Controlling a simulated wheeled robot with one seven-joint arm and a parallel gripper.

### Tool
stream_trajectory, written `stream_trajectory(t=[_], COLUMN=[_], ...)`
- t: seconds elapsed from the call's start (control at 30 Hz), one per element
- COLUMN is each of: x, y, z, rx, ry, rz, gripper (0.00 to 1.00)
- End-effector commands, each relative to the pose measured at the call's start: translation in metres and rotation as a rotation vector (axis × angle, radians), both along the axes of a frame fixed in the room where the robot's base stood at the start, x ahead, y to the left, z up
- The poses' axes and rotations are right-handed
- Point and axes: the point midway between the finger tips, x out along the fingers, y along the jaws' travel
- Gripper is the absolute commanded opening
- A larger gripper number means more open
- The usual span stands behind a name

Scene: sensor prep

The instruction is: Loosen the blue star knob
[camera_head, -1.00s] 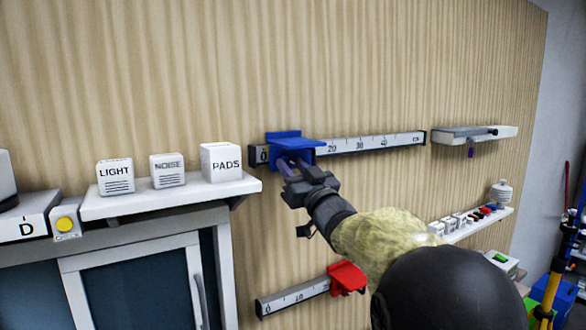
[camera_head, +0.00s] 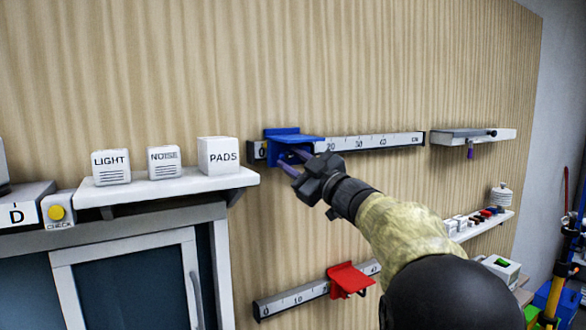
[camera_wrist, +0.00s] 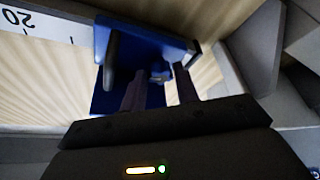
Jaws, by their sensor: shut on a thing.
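The blue carriage (camera_head: 296,139) sits near the low end of the upper ruler rail (camera_head: 372,143) on the wood wall. My gripper (camera_head: 287,161) is below and in front of the carriage, its fingers reaching under the blue shelf. In the wrist view, the blue star knob (camera_wrist: 161,72) shows small between the two fingers of my gripper (camera_wrist: 160,80), against the blue carriage (camera_wrist: 148,44). The fingers are shut on the knob. The knob's shape is mostly hidden, and in the head view I cannot make it out.
A red carriage (camera_head: 349,278) is on the lower rail (camera_head: 292,299), below my arm. A white shelf (camera_head: 165,190) at left holds blocks marked LIGHT, NOISE and PADS. Another shelf (camera_head: 500,223) with small items and a grey wall ledge (camera_head: 470,139) are at right.

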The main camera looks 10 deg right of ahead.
Motion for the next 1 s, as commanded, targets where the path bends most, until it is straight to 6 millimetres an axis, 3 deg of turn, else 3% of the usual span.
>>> stream_trajectory(t=[0.5,1.0], x=[0.0015,0.0013], y=[-0.003,-0.0028], z=[0.0035,0.0039], rx=[-0.416,-0.534], ry=[-0.134,-0.172], rz=[0.002,0.003], gripper=[0.08,0.08])
